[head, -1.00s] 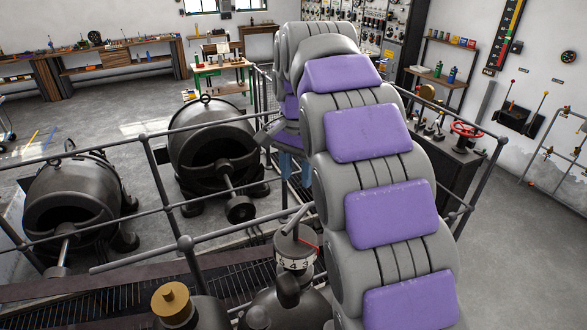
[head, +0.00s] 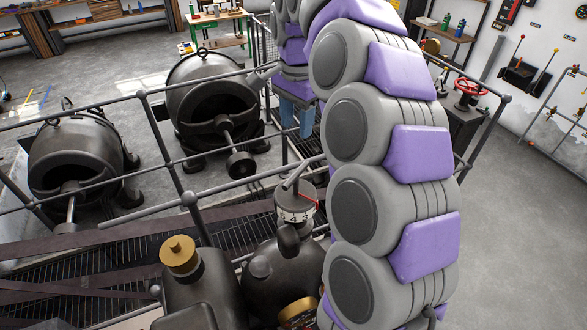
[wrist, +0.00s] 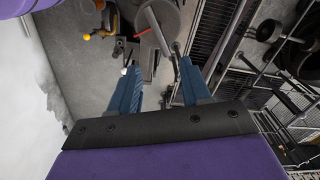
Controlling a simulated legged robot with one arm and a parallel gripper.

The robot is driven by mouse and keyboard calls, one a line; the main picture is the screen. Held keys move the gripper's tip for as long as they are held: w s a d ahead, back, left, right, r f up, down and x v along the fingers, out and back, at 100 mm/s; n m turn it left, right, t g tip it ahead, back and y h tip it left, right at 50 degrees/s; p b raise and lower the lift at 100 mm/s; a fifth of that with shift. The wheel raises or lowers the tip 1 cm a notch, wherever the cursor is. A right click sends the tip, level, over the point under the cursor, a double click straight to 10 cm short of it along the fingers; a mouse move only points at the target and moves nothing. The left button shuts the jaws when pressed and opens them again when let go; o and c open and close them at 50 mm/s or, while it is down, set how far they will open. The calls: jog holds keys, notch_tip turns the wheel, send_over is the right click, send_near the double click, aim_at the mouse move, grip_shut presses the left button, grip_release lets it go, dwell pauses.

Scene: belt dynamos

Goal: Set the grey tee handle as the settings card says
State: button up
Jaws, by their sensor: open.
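The grey tee handle (head: 298,173) is a slanted bar on a short stem above a dark drum with a white numbered band (head: 295,216). A 4 shows on the band near a red pointer (head: 310,197). My gripper (head: 297,134) has blue fingers, open and empty, and hangs beyond the handle in the head view. In the wrist view the open fingers (wrist: 160,66) point toward the handle (wrist: 156,30) and red pointer (wrist: 143,33), apart from them. I cannot make out a settings card in either view.
Grey railings (head: 145,150) cross in front of two black dynamos (head: 212,115). A brass-capped black housing (head: 180,255) stands left of the drum. A red handwheel (head: 469,93) is at the right. Open floor (head: 510,220) lies at right.

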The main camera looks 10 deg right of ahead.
jog(key=b, duration=0.8)
send_over(297, 172)
jog(key=f, duration=0.9)
jog(key=shift+a+f, duration=0.25)
jog(key=shift+a, duration=0.05)
jog(key=shift+d+f+p, duration=0.1)
jog(key=shift+f+p, duration=0.15)
jog(key=shift+p, duration=0.05)
jog(key=shift+d+f, duration=0.1)
jog(key=shift+f, duration=3.65)
grip_shut()
